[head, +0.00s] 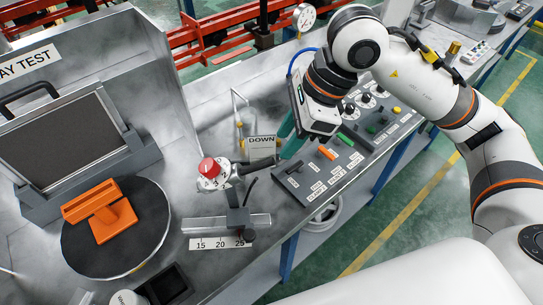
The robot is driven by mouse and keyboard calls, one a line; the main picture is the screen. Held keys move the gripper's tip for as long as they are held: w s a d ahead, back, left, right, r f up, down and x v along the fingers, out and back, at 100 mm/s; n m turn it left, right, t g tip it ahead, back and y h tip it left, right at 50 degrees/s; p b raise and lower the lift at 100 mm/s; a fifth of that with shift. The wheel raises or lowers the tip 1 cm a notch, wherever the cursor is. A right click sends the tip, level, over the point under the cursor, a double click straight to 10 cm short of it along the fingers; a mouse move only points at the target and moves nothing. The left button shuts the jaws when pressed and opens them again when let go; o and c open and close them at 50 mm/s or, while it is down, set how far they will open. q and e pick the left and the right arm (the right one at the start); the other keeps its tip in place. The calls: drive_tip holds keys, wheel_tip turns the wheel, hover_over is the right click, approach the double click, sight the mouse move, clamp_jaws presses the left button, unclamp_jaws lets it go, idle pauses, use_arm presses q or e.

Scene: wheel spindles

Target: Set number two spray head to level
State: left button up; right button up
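A small plate reading DOWN (262,147) stands on the grey bench, with brass-coloured fittings beside it. A thin bent pipe (235,105) rises just behind it. A red knob (208,166) tops a white numbered dial to the lower left, on a post with a dark arm. My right gripper (288,147) points down with teal fingers just right of the DOWN plate. Whether its fingers touch anything or are closed is hidden by the viewing angle. My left gripper is not in view.
A control panel (325,172) with buttons and knobs lies right of the gripper. A scale (220,243) marked 15, 20, 25 sits below the dial. An orange block (112,222) rests on a dark round plate at left. A gauge (304,17) stands behind.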

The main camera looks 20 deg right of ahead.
sight(274, 158)
drive_tip(key=p+x, duration=0.1)
drive_tip(key=x, duration=0.6)
drive_tip(key=shift+a+f, duration=0.2)
drive_tip(key=shift+f, duration=0.1)
drive_tip(key=shift+c, duration=0.6)
clamp_jaws()
drive_tip(key=shift+w, duration=0.1)
